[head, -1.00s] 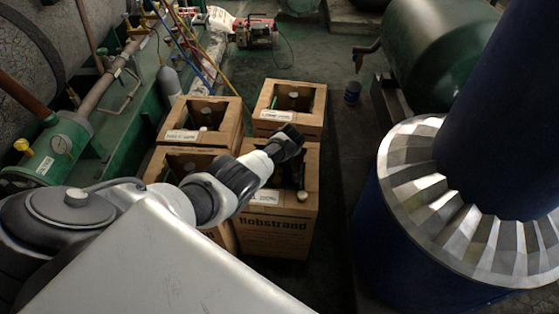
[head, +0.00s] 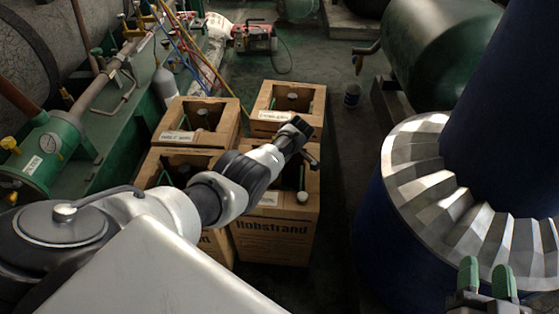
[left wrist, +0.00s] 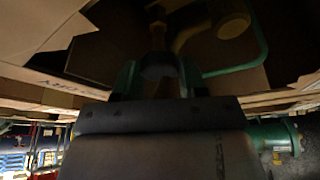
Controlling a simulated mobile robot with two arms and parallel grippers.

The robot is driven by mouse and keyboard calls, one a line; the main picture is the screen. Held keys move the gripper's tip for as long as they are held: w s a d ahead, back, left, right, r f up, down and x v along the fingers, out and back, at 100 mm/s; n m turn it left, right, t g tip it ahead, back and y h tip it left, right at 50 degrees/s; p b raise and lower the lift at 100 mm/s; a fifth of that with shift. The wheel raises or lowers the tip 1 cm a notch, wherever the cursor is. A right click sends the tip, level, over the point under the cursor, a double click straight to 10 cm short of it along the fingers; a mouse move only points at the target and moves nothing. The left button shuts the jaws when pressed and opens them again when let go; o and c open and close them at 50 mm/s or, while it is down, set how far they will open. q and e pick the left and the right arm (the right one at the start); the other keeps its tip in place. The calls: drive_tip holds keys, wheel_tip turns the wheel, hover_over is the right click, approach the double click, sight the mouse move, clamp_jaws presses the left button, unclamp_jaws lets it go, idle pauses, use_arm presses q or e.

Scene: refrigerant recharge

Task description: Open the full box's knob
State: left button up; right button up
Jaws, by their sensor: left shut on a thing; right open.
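Several cardboard boxes stand on the floor in the head view. My left arm reaches over the front right box (head: 272,238), marked "Nobstrand", and its wrist ends above that box's opening. In the head view the left fingertips are hidden. In the left wrist view, the green fingertips of my left gripper (left wrist: 157,80) are on either side of a dark knob (left wrist: 157,66), shut on it inside the box. My right gripper (head: 486,281), with green fingertips, is open and empty at the lower right, away from the boxes.
A large blue column with a metal collar (head: 420,180) stands at right. A green tank (head: 430,45) lies behind. Dark floor is clear between boxes and column.

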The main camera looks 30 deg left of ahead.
drive_tip(key=shift+r+t, duration=0.3)
drive_tip(key=shift+r, duration=0.05)
use_arm(q)
drive_tip(key=shift+r, duration=0.1)
drive_tip(key=o, duration=0.6)
drive_tip(key=shift+o, duration=0.2)
drive_tip(key=p+v, duration=0.6)
drive_tip(key=v, duration=0.4)
drive_tip(key=shift+r+p, duration=0.35)
drive_tip(key=shift+p, duration=0.05)
use_arm(e)
drive_tip(key=s+d+f+g+h, duration=0.2)
drive_tip(key=s+d+f+g, duration=0.1)
drive_tip(key=s+f+g, duration=0.2)
drive_tip(key=s+d+f+g+h, duration=0.2)
drive_tip(key=s+f+g, duration=0.4)
drive_tip(key=s+g, duration=0.2)
drive_tip(key=shift+d+f+m+g, duration=0.2)
drive_tip(key=shift+d+m+g, duration=0.2)
drive_tip(key=shift+g, duration=0.8)
